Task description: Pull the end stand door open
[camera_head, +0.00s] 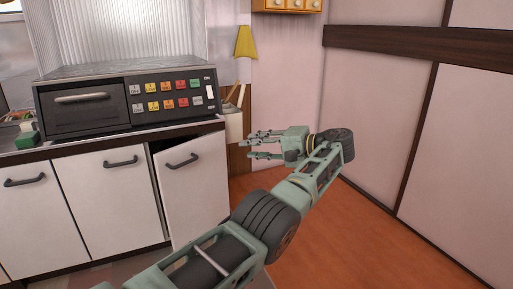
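The end stand door (195,195) is the rightmost white door of the stand under the dish dryer. It stands ajar, with a dark gap along its left side and top. Its dark handle (181,161) is near the top of the door. My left gripper (252,144) is to the right of the door, its fingers spread, empty and pointing left. It is apart from the handle. My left arm crosses from the bottom of the view, in front of the floor and close to the door's lower right corner. My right gripper is not in view.
The dark dish dryer (130,100) with coloured buttons sits on the stand. Two other white doors (108,200) with handles look closed. A pale wall (375,130) with dark trim borders the right. The orange-brown floor (340,235) is clear.

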